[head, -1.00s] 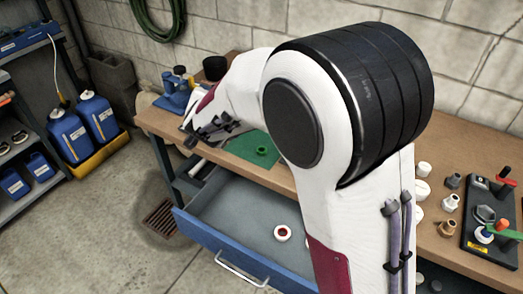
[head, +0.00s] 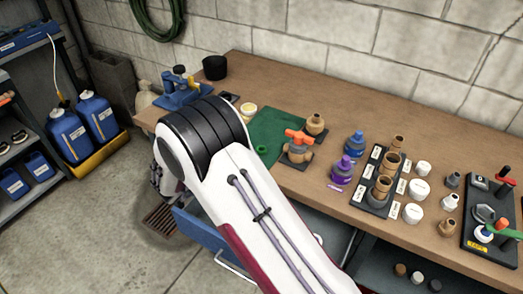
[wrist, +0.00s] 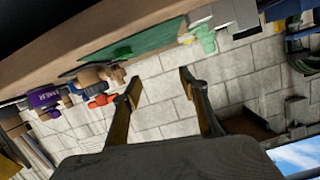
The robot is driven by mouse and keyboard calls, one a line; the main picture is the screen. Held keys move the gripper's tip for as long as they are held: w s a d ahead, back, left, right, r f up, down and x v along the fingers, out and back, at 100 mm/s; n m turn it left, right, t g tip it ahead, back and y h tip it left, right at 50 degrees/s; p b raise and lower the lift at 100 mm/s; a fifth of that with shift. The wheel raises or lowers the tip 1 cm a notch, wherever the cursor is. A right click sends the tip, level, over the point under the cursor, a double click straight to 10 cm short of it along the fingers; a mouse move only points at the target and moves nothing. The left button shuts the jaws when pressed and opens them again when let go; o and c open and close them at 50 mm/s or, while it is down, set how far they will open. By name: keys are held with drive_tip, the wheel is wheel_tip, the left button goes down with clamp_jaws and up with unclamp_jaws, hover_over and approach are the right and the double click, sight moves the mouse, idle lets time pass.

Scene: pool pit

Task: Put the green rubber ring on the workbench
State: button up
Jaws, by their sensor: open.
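A small green ring (head: 262,149) lies at the front edge of the green mat (head: 280,125) on the wooden workbench (head: 235,70) in the head view.
An open blue drawer (head: 200,232) juts out below the bench, partly hidden by my arm. An orange-handled valve (head: 297,147), purple bottle (head: 342,172) and several fittings stand on the bench right of the mat. A blue vise (head: 182,88) stands at the left end.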

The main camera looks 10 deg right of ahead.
sight(264, 147)
drive_tip(key=s+d+f+g+h, duration=0.1)
drive_tip(key=s+f+h, duration=0.2)
drive_tip(key=s+f, duration=0.1)
drive_tip(key=shift+s+f+m+g, duration=0.3)
drive_tip(key=shift+s+f+g, duration=0.05)
drive_tip(key=shift+f+g, duration=0.1)
drive_tip(key=shift+d, duration=0.15)
drive_tip(key=shift+x, duration=1.2)
drive_tip(key=shift+w, duration=0.15)
drive_tip(key=shift+x, duration=2.5)
drive_tip(key=shift+w, duration=0.1)
drive_tip(key=c, duration=0.9)
